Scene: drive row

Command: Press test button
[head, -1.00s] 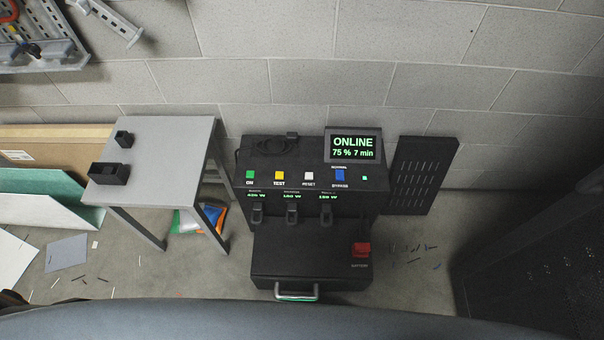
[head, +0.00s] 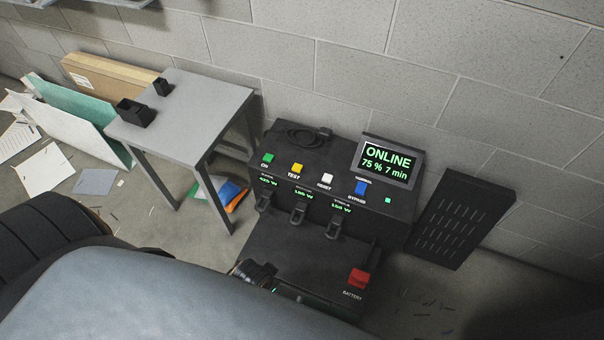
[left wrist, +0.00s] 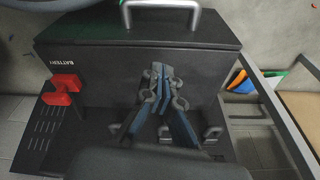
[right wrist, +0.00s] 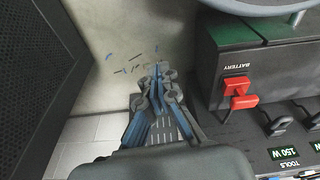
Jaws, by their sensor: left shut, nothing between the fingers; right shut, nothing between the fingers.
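The yellow button (head: 297,168) labelled TEST sits on the sloped top of a black power unit (head: 335,172), between the green ON button (head: 268,158) and the white RESET button (head: 327,178). The unit's screen (head: 387,162) reads ONLINE, 75 %, 7 min. In the left wrist view my left gripper (left wrist: 160,70) is shut and empty, above the unit's lower black box. In the right wrist view my right gripper (right wrist: 158,70) is shut and empty, over the floor beside the unit. The TEST button is not visible in either wrist view.
A blue BYPASS switch (head: 360,188) and a red BATTERY switch (head: 358,277) are on the unit, with several black hooked parts along its front. A grey table (head: 190,105) stands left. A black slotted panel (head: 463,224) leans at right.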

